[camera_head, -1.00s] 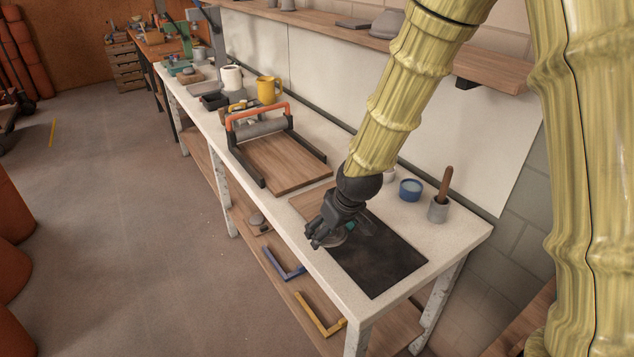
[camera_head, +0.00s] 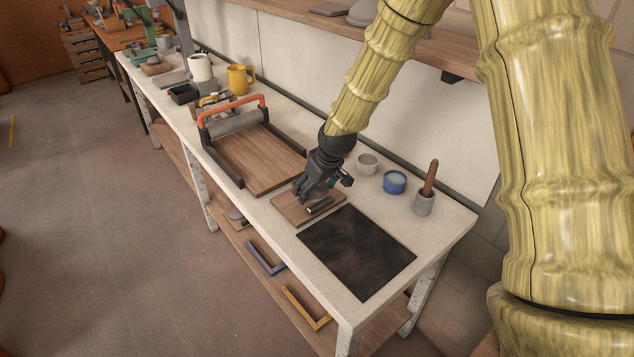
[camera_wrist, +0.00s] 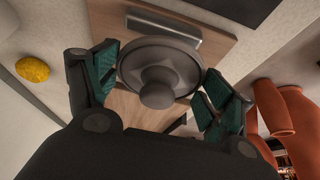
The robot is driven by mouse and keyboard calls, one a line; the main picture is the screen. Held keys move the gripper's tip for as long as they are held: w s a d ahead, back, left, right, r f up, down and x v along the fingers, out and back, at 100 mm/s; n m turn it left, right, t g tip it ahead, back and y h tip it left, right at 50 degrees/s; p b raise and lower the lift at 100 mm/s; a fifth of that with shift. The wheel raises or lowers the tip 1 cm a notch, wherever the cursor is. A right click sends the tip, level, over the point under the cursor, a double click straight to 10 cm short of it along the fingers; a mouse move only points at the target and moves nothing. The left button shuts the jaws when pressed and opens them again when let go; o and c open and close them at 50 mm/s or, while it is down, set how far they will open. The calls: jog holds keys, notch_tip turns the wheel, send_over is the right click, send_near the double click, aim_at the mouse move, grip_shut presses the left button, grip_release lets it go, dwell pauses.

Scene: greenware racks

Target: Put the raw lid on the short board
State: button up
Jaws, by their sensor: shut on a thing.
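My gripper (camera_head: 308,197) is over the short board (camera_head: 285,208), a small wooden board on the white bench between the wooden roller board and the black mat. In the wrist view my gripper (camera_wrist: 158,90) has its teal finger pads on either side of the raw lid (camera_wrist: 158,58), a grey disc with a round knob facing the camera, and is shut on it. The short board (camera_wrist: 222,42) shows beneath the lid. I cannot tell whether the lid touches the board. In the head view my fingers mostly hide the lid.
A grey bar (camera_head: 320,206) lies on the short board near my fingers. The black mat (camera_head: 357,252) is bare. Behind stand a grey cup (camera_head: 367,164), a blue jar (camera_head: 394,183) and a pot with a wooden handle (camera_head: 424,203). The roller board (camera_head: 255,165) is left.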

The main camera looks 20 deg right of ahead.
jog(key=w, duration=0.1)
jog(key=w+d, duration=0.1)
jog(key=w, duration=0.1)
jog(key=w+d+p, duration=0.1)
jog(key=shift+w+d+f, duration=0.2)
jog(key=shift+w+f, duration=0.05)
jog(key=shift+f+p, duration=0.8)
jog(key=shift+f, duration=0.95)
jog(key=shift+f, duration=0.15)
jog(key=o, duration=1.3)
jog(key=shift+b+v, duration=1.3)
jog(key=shift+v, duration=4.85)
jog(key=shift+w, duration=0.1)
